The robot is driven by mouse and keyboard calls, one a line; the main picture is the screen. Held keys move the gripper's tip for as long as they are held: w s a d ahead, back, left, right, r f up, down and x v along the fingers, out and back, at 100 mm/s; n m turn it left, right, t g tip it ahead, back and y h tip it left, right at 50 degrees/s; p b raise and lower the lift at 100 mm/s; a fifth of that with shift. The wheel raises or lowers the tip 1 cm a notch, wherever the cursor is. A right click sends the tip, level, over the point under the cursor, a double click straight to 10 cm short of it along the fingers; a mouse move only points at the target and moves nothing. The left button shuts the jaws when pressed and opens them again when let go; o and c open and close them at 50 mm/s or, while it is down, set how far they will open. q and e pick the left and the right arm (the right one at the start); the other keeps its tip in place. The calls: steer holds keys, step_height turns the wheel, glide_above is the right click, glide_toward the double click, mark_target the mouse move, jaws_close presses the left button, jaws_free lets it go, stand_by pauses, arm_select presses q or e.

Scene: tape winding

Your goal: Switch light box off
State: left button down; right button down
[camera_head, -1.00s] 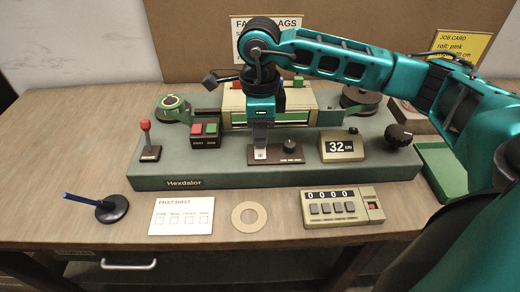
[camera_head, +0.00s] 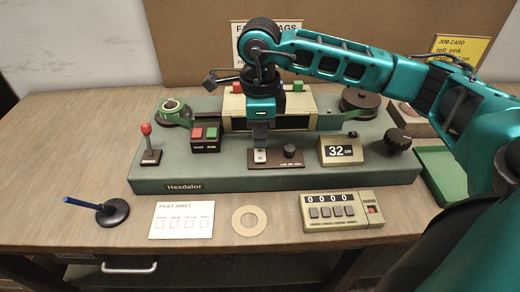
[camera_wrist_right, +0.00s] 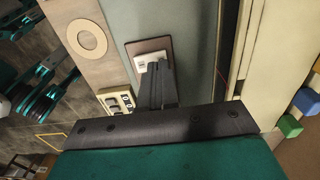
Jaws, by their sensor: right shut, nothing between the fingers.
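The light box (camera_head: 238,112) is a cream housing at the back of the green machine; its front window (camera_head: 296,122) looks dark, partly behind my right arm. A brown switch plate (camera_head: 272,164) with a pale rocker switch (camera_head: 260,156) and a black knob (camera_head: 290,151) sits in front of it. My right gripper (camera_head: 260,146) points down over the rocker, shut and empty. In the right wrist view its fingertips (camera_wrist_right: 154,72) are at the pale rocker (camera_wrist_right: 148,59); whether they touch it I cannot tell. My left gripper is not in view.
A red-knobbed lever (camera_head: 147,142), red and green buttons (camera_head: 205,134) and a 32 cm display (camera_head: 341,150) sit on the machine (camera_head: 220,182). A fault sheet (camera_head: 182,220), a cardboard ring (camera_head: 249,220) and a counter (camera_head: 341,211) lie in front. A green tray (camera_head: 440,165) is at right.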

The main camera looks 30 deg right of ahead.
mark_target(260, 151)
step_height(260, 151, up, 5)
steer(key=p, duration=0.3)
steer(key=shift+r, duration=0.15)
stand_by(0.5)
